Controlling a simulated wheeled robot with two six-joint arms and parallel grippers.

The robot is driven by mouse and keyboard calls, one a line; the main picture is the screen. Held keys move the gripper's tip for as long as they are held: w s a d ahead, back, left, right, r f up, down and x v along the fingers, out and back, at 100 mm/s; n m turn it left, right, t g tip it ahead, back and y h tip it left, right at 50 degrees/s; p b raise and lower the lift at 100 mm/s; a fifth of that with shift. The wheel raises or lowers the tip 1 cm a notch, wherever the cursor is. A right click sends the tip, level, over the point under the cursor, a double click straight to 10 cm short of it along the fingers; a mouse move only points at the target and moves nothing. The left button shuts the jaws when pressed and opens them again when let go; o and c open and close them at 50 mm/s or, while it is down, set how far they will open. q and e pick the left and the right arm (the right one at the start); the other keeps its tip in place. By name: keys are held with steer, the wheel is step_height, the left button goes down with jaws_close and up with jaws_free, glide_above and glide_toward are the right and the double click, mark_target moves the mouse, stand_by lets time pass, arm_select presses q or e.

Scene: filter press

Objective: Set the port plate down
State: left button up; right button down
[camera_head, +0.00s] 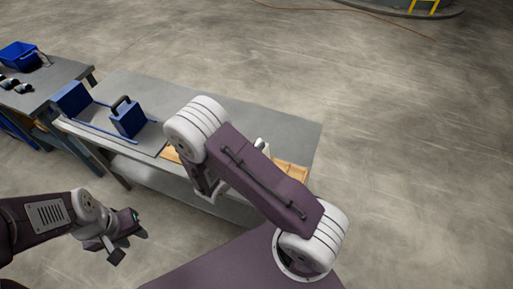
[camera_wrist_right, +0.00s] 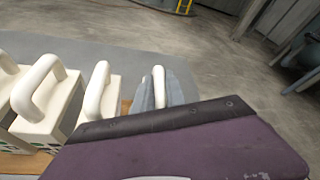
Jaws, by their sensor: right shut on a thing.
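My right gripper (camera_wrist_right: 160,92) is in the right wrist view, its two grey fingers closed on either side of a white handle (camera_wrist_right: 159,78). I take this as the port plate's handle; the plate's body is hidden behind my purple wrist. In the head view my right arm covers this gripper and most of what it holds. To the left in the wrist view, white plates with looped handles (camera_wrist_right: 98,91) (camera_wrist_right: 38,86) stand upright in a row. My left gripper (camera_head: 124,241) is low at the left in the head view, apart from the bench, open and empty.
The grey workbench (camera_head: 225,100) carries the press, with a blue end block (camera_head: 71,99), a blue block with a black handle (camera_head: 127,119) and blue rails. A wooden tray (camera_head: 293,171) shows past my arm. A second bench (camera_head: 50,88) holds a blue bin (camera_head: 18,55).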

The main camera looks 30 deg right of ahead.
steer(key=c, duration=1.7)
jaws_free()
steer(key=shift+s+f, duration=0.15)
steer(key=shift+f, duration=0.1)
steer(key=o, duration=0.3)
steer(key=shift+d, duration=0.2)
steer(key=shift+o, duration=0.2)
